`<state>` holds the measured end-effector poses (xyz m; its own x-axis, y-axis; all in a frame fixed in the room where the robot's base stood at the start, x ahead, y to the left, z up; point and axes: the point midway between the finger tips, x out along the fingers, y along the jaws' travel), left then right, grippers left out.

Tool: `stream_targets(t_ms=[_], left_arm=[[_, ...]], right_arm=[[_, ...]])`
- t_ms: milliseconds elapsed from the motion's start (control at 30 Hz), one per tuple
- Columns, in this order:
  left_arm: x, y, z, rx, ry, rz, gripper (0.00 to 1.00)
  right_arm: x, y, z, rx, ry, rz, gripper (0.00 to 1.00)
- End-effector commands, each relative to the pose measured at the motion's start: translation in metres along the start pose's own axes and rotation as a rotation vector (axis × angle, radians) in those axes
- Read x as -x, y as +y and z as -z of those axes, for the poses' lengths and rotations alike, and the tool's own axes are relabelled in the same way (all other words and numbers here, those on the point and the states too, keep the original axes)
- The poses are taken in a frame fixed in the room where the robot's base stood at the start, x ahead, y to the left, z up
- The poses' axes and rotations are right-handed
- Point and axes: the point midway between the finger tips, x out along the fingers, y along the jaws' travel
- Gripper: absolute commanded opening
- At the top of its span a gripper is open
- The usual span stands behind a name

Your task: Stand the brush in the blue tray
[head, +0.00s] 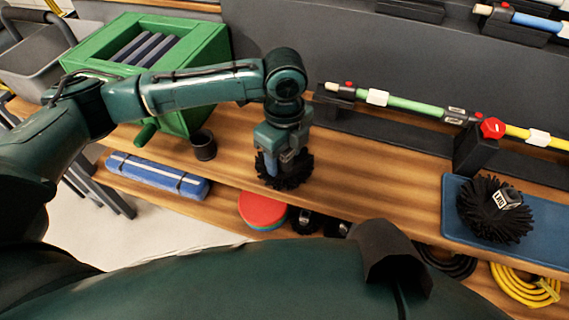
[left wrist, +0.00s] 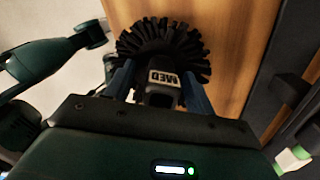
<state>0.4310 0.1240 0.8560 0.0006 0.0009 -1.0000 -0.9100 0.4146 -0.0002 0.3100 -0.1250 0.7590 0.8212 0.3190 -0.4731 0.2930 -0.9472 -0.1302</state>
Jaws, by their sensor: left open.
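A round black brush (head: 292,180) with a hub labelled MED stands bristles down on the wooden bench; it also shows in the left wrist view (left wrist: 160,38). My left gripper (head: 284,158) is directly above it, pointing down. In the left wrist view its open fingers (left wrist: 160,88) stand on either side of the hub, with a visible gap. The blue tray (head: 548,235) lies on the bench at the right. Another round black brush (head: 490,208) with a labelled hub rests on it. My right gripper is not in view.
A green box (head: 190,55) with dark slats stands at the back left, a small black cup (head: 203,145) beside it. A black post with a red knob (head: 492,128) stands just behind the tray. Green and yellow rods run along the back. The bench between brush and tray is clear.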

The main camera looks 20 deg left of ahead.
Motion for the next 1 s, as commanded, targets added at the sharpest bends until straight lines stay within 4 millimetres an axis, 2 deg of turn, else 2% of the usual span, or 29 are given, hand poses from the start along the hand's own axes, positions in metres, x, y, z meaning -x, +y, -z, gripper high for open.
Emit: stream_targets(t_ms=[167,833,1000], left_arm=[[0.0000,0.0000,0.0002,0.000,0.000,0.000,0.55],[0.0007,-0.0002,0.0003,0.000,0.001,0.001,0.00],[0.0015,-0.0003,0.0003,0.000,0.001,0.001,0.00]], right_arm=[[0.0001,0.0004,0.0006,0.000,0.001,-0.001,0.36],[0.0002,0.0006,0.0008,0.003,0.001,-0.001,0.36],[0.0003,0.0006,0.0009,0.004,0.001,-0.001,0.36]])
